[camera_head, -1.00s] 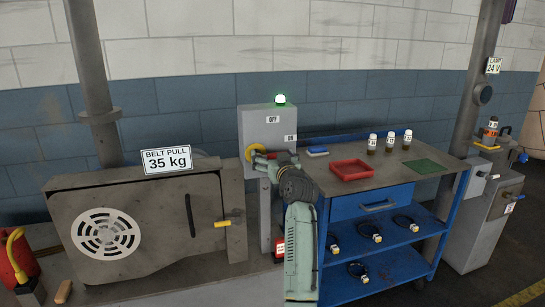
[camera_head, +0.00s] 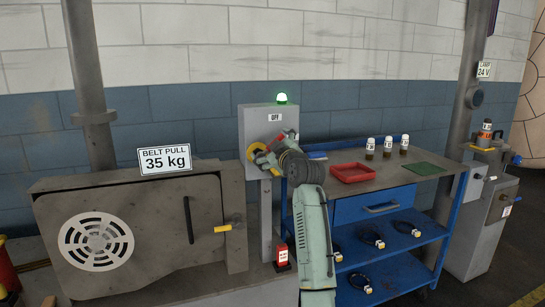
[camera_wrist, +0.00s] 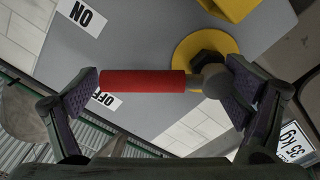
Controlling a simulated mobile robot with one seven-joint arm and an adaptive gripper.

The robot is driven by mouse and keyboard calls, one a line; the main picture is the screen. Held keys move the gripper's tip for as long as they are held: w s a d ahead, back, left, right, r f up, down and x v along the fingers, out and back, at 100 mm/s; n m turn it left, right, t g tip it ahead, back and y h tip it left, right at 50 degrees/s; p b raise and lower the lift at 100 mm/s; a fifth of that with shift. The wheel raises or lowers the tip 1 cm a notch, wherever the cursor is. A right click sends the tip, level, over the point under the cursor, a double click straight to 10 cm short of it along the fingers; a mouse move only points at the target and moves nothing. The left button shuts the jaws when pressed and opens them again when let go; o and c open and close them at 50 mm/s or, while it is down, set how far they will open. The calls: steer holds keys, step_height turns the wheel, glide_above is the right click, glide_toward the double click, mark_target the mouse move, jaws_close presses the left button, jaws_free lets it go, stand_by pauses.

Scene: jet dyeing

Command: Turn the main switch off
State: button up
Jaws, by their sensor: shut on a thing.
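The main switch is on the front of a grey box (camera_head: 252,128). It has a yellow round plate (camera_wrist: 185,55) and a red handle (camera_wrist: 145,81) on a grey hub. In the wrist view the handle runs left from the hub, and its tip overlaps the "OFF" label (camera_wrist: 102,103). The "ON" label (camera_wrist: 82,14) lies to the upper left. My gripper (camera_wrist: 160,90) is shut on the handle lengthwise, one pad at its tip and the other at the hub.
A green lamp (camera_head: 281,98) glows on the box. A blue cart (camera_head: 340,212) with a red tray (camera_head: 352,173) and several bottles stands close right. A grey machine housing (camera_head: 150,225) with a "35 kg" sign (camera_head: 165,159) stands left.

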mark_target(256, 138)
steer(key=n, duration=0.1)
steer(key=a+n, duration=0.1)
steer(key=n, duration=0.1)
steer(key=r+n+b, duration=0.1)
steer(key=shift+s+a+n, duration=0.25)
steer(key=shift+n, duration=0.15)
steer(key=n, duration=0.1)
steer(key=a+n, duration=0.1)
steer(key=n, duration=0.1)
steer(key=shift+s+a+r+b, duration=0.1)
steer(key=shift+s+r+b, duration=0.1)
steer(key=shift+r+b, duration=0.1)
steer(key=shift+s+a+n, duration=0.15)
steer(key=shift+a+n, duration=0.3)
steer(key=shift+n, duration=0.65)
steer(key=o, duration=1.4)
steer(key=shift+a, duration=0.1)
steer(key=shift+c, duration=0.2)
steer(key=v, duration=1.2)
